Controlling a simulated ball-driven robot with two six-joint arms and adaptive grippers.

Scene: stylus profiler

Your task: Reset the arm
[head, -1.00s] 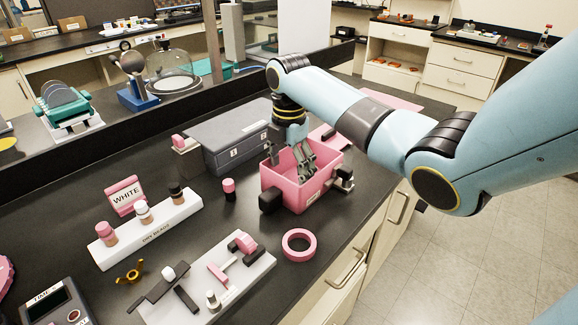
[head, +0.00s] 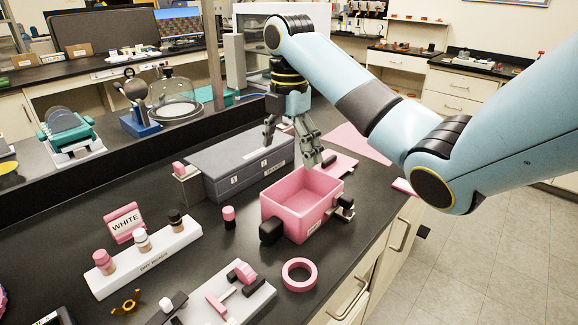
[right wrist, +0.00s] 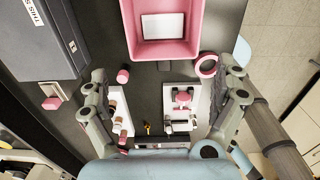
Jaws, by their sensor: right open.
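My right gripper (head: 290,150) hangs from the raised light-blue arm, fingers pointing down. It is open and empty, above and behind the pink bin (head: 297,224) and beside the grey drawer box (head: 225,172). In the right wrist view its fingers (right wrist: 165,100) are spread wide with nothing between them. The pink bin (right wrist: 133,22) is at the top there, with a white rectangle (right wrist: 163,27) on its floor. My left gripper does not show.
A pink tape ring (head: 299,262), a white block with bottles (head: 150,262) and a white fixture plate (head: 240,295) stand on the black bench. A glass dome (head: 176,95) is farther back.

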